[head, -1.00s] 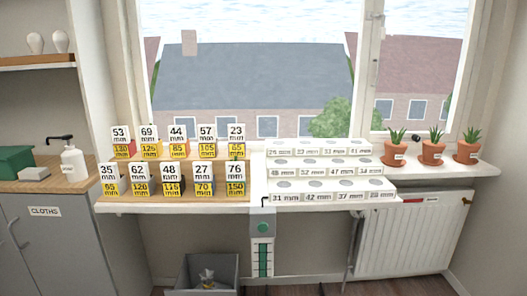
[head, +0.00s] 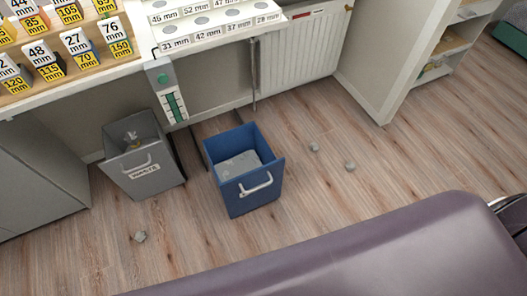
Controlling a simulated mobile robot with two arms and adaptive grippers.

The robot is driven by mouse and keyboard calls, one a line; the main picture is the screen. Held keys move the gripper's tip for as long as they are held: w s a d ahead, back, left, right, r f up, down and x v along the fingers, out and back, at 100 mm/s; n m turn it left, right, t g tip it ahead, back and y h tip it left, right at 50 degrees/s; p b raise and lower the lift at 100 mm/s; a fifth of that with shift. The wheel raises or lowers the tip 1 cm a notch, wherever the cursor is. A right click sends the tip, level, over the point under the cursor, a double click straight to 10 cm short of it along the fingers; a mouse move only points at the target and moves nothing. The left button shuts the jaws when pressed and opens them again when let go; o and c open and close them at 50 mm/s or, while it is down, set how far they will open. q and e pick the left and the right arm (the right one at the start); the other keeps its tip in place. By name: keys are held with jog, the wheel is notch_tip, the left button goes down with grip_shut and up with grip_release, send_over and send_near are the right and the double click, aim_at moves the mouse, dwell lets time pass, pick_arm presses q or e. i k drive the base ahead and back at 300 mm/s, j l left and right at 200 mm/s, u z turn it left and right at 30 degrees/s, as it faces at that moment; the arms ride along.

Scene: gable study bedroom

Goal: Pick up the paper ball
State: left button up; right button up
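Three small grey crumpled balls that look like paper lie on the wooden floor in the head view. One ball (head: 139,236) is at the lower left, in front of the grey bin. A second ball (head: 314,147) is right of the blue bin. A third ball (head: 350,165) lies a little further right and nearer. I cannot tell which one the task means. Neither of my grippers shows in this view.
A grey bin (head: 160,182) with a label and crumpled contents stands beside a blue bin (head: 250,201) holding something pale grey. A purple-grey padded surface (head: 400,245) fills the bottom right. A radiator (head: 300,50) is behind. Floor right of the bins is mostly clear.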

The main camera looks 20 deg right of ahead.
aim_at(350, 166)
jog(key=z, duration=1.55)
